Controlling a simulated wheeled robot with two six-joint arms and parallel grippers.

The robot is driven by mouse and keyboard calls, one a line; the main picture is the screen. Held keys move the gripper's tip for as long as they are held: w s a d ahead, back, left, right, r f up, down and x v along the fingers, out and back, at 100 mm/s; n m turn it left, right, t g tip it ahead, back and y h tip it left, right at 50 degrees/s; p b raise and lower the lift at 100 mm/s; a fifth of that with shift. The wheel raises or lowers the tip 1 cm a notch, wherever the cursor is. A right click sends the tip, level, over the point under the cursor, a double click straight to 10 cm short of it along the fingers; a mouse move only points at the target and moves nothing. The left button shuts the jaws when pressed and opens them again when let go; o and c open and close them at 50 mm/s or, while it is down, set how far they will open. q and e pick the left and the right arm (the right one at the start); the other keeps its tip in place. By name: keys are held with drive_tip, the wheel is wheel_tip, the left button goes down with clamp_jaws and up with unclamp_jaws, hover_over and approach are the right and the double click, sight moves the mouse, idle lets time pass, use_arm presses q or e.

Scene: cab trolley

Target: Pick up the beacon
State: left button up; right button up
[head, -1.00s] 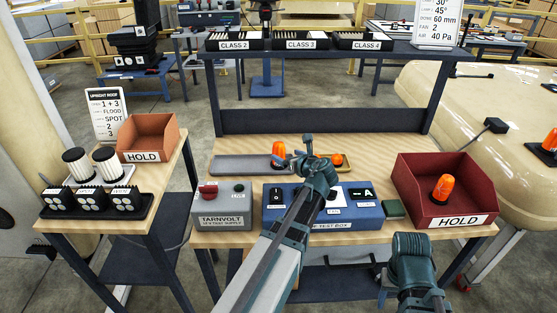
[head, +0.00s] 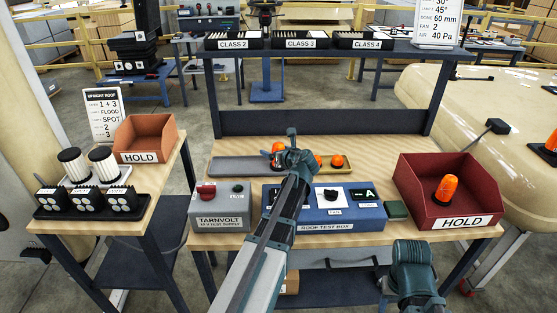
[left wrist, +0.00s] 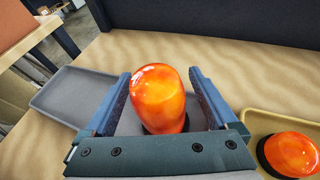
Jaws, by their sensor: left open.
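An orange beacon (left wrist: 160,95) with a dark base stands upright between the two spread fingers of my left gripper (left wrist: 160,73) in the left wrist view. In the head view this beacon (head: 278,148) shows partly behind my left gripper (head: 294,158), at the right end of a grey tray (head: 235,166). Another orange beacon (head: 337,161) sits in a yellow tray (head: 347,171) to the right; it also shows in the left wrist view (left wrist: 290,154). My right gripper is out of view.
A blue roof test box (head: 340,216) and a grey power supply (head: 220,208) stand at the bench front. A red HOLD bin (head: 418,205) at right holds a beacon (head: 446,189). An upright dark back panel (head: 320,122) closes off the bench's rear.

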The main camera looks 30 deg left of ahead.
use_arm(q)
clamp_jaws()
idle(0.4)
drive_tip(key=shift+r, duration=0.1)
wheel_tip(320, 180, up, 10)
drive_tip(key=p, duration=1)
